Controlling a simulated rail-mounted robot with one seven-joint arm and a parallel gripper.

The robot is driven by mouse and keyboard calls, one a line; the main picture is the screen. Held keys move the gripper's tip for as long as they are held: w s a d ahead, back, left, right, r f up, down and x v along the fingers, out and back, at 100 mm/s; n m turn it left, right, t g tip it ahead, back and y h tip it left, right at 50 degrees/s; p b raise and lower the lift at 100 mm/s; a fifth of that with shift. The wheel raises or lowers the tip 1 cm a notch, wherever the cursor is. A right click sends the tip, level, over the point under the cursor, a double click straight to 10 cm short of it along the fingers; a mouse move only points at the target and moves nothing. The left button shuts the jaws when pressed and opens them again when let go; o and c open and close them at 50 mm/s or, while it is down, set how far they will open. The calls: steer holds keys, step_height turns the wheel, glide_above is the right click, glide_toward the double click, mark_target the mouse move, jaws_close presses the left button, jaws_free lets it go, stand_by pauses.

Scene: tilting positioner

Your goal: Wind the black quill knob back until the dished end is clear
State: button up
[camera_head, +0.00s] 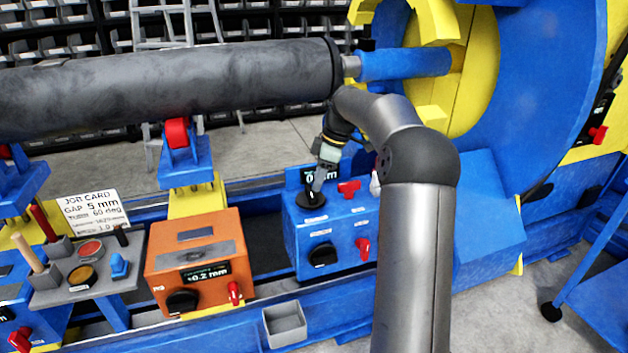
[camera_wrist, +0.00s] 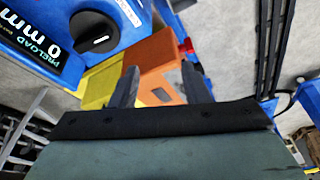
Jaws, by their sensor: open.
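A blue control box (camera_head: 345,235) carries a black knob (camera_head: 310,198) on its sloped top, beside a partly hidden display, and another black knob (camera_head: 323,254) on its front. Their labels are too small to read. My gripper (camera_head: 316,187) is just above the top knob. In the wrist view my open, empty fingers (camera_wrist: 160,88) show; a black knob (camera_wrist: 95,32) with a white mark sits up-left of them, beside a "PRELOAD 0 mm" display (camera_wrist: 40,45). The blue quill (camera_head: 405,64) reaches the dished end (camera_head: 334,66) of the dark vessel; whether they touch is unclear.
An orange box (camera_head: 195,255) with its own knob stands left of the blue box; it also shows beyond my fingers (camera_wrist: 155,50). A grey bin (camera_head: 285,325) is in front. A job card (camera_head: 90,208) stands left.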

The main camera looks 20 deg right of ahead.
steer(key=w+d+r+m+t+h+p, duration=0.1)
steer(key=w+r+m+t+h+p, duration=0.2)
steer(key=m+p, duration=0.65)
steer(key=m+h+p, duration=0.1)
steer(key=m, duration=0.4)
glide_toward(310, 191)
steer(key=x, duration=0.9)
steer(key=shift+f, duration=0.1)
steer(key=shift+c, duration=0.3)
jaws_close()
